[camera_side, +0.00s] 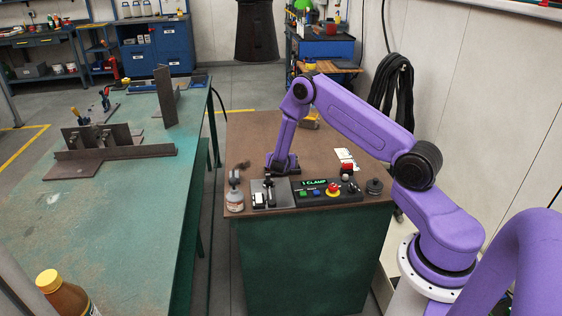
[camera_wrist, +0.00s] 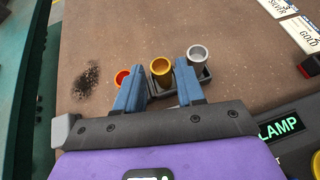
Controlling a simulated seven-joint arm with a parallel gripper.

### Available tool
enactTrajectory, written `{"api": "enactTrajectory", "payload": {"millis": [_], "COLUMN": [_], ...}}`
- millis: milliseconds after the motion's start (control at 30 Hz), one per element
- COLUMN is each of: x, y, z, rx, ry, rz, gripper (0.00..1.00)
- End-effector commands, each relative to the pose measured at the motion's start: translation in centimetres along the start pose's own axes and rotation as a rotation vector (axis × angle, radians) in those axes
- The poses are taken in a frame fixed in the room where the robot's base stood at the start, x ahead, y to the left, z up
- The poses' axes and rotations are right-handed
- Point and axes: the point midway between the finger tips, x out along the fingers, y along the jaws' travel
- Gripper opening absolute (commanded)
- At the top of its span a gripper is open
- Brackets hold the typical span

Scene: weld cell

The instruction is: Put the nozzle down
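A gold nozzle (camera_wrist: 161,70) stands between my gripper's two blue fingers (camera_wrist: 160,80) in the wrist view. Its round open top faces up, and its lower part is at a small dark rack (camera_wrist: 208,81). A red-topped nozzle (camera_wrist: 122,77) is to the left, partly hidden by the left finger. The fingers are apart by about the gold nozzle's width; whether they press on it is not clear. In the side view my gripper (camera_side: 283,165) is low over the brown bench top, behind the control panel.
The control panel (camera_side: 318,191), with a lit display and a red button, lies at the bench's front edge. Cards (camera_wrist: 301,35) marked gold and silver lie at right. A dark smudge (camera_wrist: 86,80) marks the bench (camera_wrist: 185,20).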

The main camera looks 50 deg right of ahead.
Motion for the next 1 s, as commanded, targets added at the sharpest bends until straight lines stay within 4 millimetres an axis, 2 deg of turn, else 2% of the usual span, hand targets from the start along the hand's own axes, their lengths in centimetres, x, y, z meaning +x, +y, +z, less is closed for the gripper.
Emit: {"api": "enactTrajectory", "payload": {"millis": [300,500,633,767,867,1000], "x": [-6.3,-8.9,-9.9,-12.0,-15.3,-21.7], "y": [0.1,0.1,0.1,0.3,0.2,-0.7], "z": [0.0,0.0,0.1,1.0,2.2,3.1], "rx": [-0.002,-0.001,0.005,0.066,0.176,0.378], "ry": [0.0,0.001,0.0,0.001,0.016,0.081], "rz": [0.004,0.002,0.001,-0.012,-0.037,-0.082], "gripper": [0.38,0.38,0.38,0.38,0.38,0.38]}}
